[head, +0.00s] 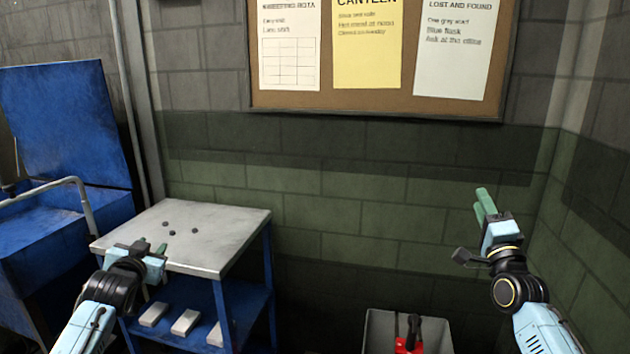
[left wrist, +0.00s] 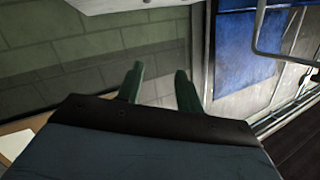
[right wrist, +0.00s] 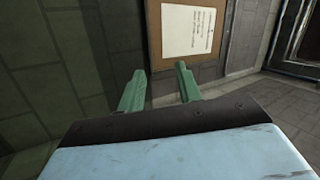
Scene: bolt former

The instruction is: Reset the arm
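My left gripper (head: 151,246) is in front of the metal-topped table, near its front left edge in the head view. Its two green fingers stand apart with nothing between them in the left wrist view (left wrist: 160,88). My right gripper (head: 484,205) is raised at the right, in front of the green block wall, with its fingers pointing up. In the right wrist view its green fingers (right wrist: 158,88) are apart and empty.
The blue-legged table (head: 215,225) holds several small dark pieces (head: 170,231); pale blocks (head: 185,322) lie on its lower shelf. A blue machine (head: 65,120) stands at left. A grey bin (head: 379,330) with a red-and-black object (head: 410,338) is on the floor. A noticeboard (head: 400,105) hangs behind.

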